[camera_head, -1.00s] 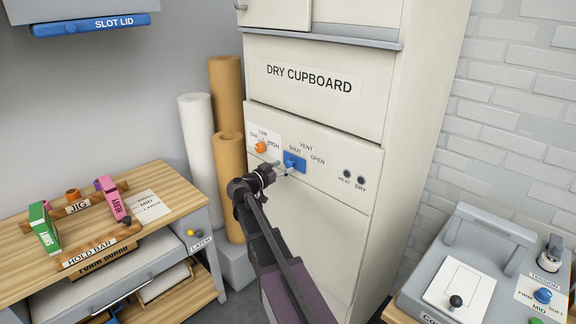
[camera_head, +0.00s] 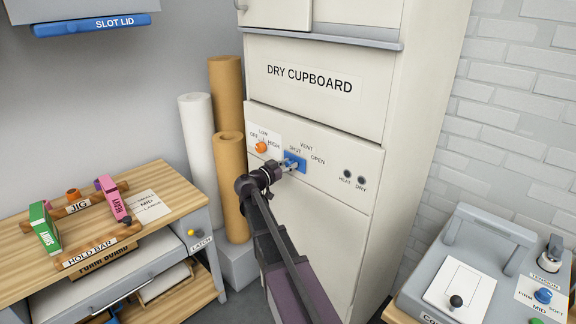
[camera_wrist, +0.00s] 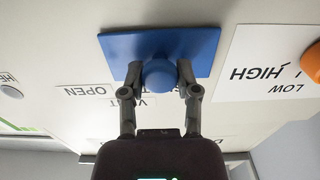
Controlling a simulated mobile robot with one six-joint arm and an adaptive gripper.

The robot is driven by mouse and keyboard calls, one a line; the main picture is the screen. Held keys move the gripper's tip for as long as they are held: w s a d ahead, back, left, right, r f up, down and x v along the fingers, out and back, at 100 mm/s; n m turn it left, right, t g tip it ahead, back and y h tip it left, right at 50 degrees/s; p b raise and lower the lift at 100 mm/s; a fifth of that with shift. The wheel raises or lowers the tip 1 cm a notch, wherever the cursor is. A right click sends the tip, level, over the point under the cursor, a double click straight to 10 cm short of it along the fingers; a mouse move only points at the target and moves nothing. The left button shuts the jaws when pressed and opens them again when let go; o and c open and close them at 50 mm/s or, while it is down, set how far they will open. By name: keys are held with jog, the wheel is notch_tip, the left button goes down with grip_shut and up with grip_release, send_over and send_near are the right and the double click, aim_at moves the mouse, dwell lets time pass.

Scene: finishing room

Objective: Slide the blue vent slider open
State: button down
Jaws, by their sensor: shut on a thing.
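The blue vent slider (camera_head: 299,157) is on the cream front of the dry cupboard (camera_head: 262,108), by the SHUT label and left of the OPEN label (camera_head: 318,160). In the wrist view it is a blue plate (camera_wrist: 200,42) with a round blue knob (camera_wrist: 159,75). My gripper (camera_head: 289,163) reaches the slider from the lower left. In the wrist view its two fingers (camera_wrist: 158,88) are shut on the knob, one on each side. The wrist picture is upside down, so OPEN reads inverted at its left. The fingers partly cover the SHUT and VENT lettering there.
An orange dial (camera_head: 261,147) sits left of the slider, and two dark round fittings (camera_head: 347,174) sit to its right. Upright rolls (camera_head: 229,180) stand left of my arm. A wooden bench (camera_head: 170,190) is at left, and a grey machine (camera_head: 470,270) is at lower right.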

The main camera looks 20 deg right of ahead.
aim_at(318, 172)
jog(key=s+d, duration=0.1)
jog(key=s, duration=0.2)
jog(key=s+d, duration=0.1)
jog(key=s, duration=0.2)
jog(key=s+d, duration=0.1)
jog(key=s, duration=0.2)
jog(key=shift+s+d, duration=0.35)
jog(key=shift+s, duration=0.05)
jog(key=shift+c, duration=1.7)
grip_release()
jog(key=shift+s+d, duration=0.1)
jog(key=shift+s, duration=0.05)
jog(key=shift+a, duration=0.55)
jog(key=v, duration=1.1)
